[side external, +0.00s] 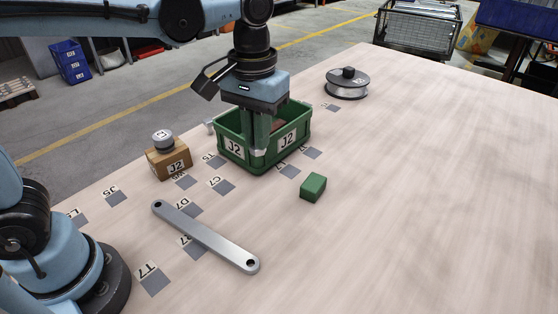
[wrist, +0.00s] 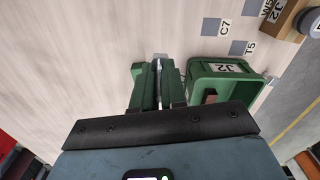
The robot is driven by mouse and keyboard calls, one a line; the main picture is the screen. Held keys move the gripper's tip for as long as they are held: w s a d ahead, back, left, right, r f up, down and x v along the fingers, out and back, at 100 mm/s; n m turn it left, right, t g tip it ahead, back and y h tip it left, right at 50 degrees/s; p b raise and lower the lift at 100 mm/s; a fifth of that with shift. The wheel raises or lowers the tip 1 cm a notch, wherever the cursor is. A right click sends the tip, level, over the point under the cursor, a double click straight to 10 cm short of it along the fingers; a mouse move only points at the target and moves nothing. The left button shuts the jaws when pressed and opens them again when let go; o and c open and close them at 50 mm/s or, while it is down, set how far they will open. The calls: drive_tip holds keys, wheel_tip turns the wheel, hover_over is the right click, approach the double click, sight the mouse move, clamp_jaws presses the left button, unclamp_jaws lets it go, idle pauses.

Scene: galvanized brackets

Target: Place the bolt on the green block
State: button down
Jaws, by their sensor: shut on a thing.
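My gripper (side external: 260,148) points down in front of the green bin in the side view, with its fingers shut on a small silver-grey piece, the bolt (side external: 258,153). In the wrist view, the bolt (wrist: 158,78) shows as a thin grey strip between the green fingers (wrist: 158,92); most of it is hidden. The green block (side external: 313,187) sits on the table, right of and nearer the camera than my gripper, and apart from it. In the wrist view a green patch (wrist: 137,71) by the left finger looks like the block, partly hidden.
A green bin (side external: 233,152) labelled J2 stands just behind my gripper; a reddish item lies in it. A brown box (side external: 170,164) with a grey round part on top stands left. A long grey bar (side external: 207,237) lies in front. A spool (side external: 347,84) stands behind. The table's right is clear.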

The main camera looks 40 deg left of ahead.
drive_tip(key=w+d+f+m, duration=0.2)
drive_tip(key=w+d, duration=0.1)
drive_tip(key=d, duration=0.9)
hover_over(314, 182)
wheel_tip(314, 182, down, 6)
drive_tip(key=shift+f, duration=2.25)
drive_tip(key=shift+f, duration=0.1)
drive_tip(key=c, duration=1.2)
unclamp_jaws()
